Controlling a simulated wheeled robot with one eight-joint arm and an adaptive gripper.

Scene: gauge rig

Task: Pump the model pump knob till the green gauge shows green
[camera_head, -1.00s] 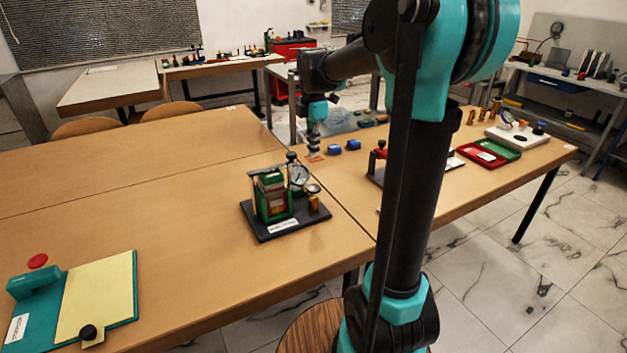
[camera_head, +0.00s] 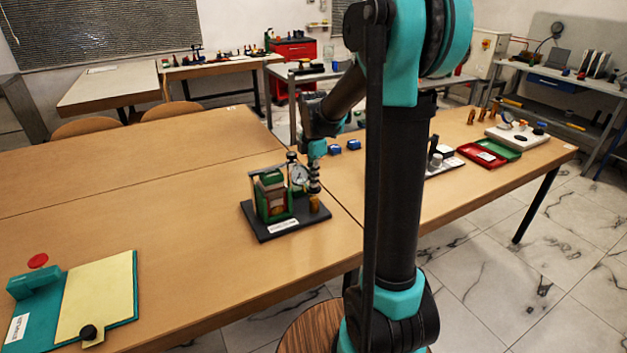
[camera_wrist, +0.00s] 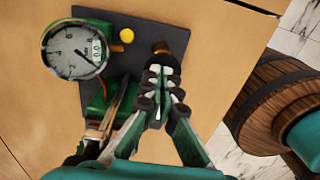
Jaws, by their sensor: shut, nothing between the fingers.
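The model pump rig stands on a dark base plate (camera_head: 262,230) on the near wooden table. Its round white gauge (camera_head: 298,175) faces up in the wrist view (camera_wrist: 76,51), with a dark needle pointing to the lower right of the picture. I cannot make out a green zone on its dial. A brass post (camera_head: 314,204) stands at the right of the plate; I take it for the pump knob's post. My gripper (camera_head: 314,190) is shut and empty, pointing down right over it. In the wrist view its fingertips (camera_wrist: 162,75) hide part of the post (camera_wrist: 160,46); contact is unclear.
A green block (camera_head: 270,200) stands on the plate left of the post. A small yellow ball (camera_wrist: 127,35) sits beside the gauge. Blue blocks (camera_head: 344,147) lie behind. A teal board (camera_head: 125,300) lies at the front left; the table between is clear.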

